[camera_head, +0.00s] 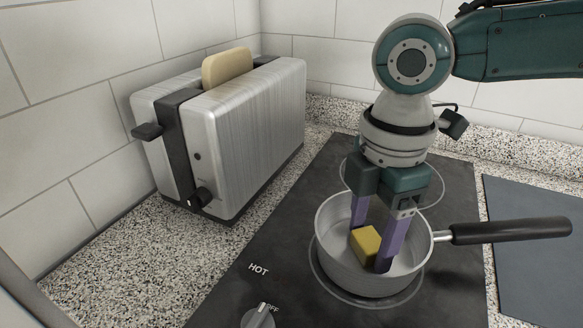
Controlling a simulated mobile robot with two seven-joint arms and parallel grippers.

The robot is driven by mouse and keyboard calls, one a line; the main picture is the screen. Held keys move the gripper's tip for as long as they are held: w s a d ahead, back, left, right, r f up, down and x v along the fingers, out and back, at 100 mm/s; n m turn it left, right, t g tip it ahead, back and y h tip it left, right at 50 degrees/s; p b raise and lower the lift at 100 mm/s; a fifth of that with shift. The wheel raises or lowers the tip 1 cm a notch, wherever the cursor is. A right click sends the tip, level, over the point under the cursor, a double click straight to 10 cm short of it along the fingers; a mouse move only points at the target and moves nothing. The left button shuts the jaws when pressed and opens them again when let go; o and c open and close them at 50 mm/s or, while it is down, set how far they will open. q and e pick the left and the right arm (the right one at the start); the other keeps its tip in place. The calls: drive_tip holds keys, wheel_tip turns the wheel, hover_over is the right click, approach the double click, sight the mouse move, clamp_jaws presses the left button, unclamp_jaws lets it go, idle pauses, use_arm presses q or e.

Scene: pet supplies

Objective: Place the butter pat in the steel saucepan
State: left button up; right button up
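The butter pat (365,246) is a small yellow block inside the steel saucepan (341,271), low near the middle. My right gripper (370,250) reaches down into the pan from above. Its two purple fingers stand on either side of the butter pat and look closed against it. Whether the underside of the butter pat touches the pan floor is hard to see. The saucepan is round and silvery, with a dark handle (512,230) pointing right. My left gripper is not in view.
The saucepan stands on a dark cooktop (296,238) with a knob (258,317) at the front marked HOT and OFF. A steel toaster (245,130) with bread (227,67) stands at left. A dark flat board (540,270) lies at right. Tiled walls close the back and left.

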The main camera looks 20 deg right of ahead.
sight(369, 240)
drive_tip(key=shift+o, duration=0.9)
drive_tip(key=shift+r, duration=0.2)
wheel_tip(369, 240, up, 12)
drive_tip(key=p, duration=0.1)
drive_tip(key=shift+a, duration=0.1)
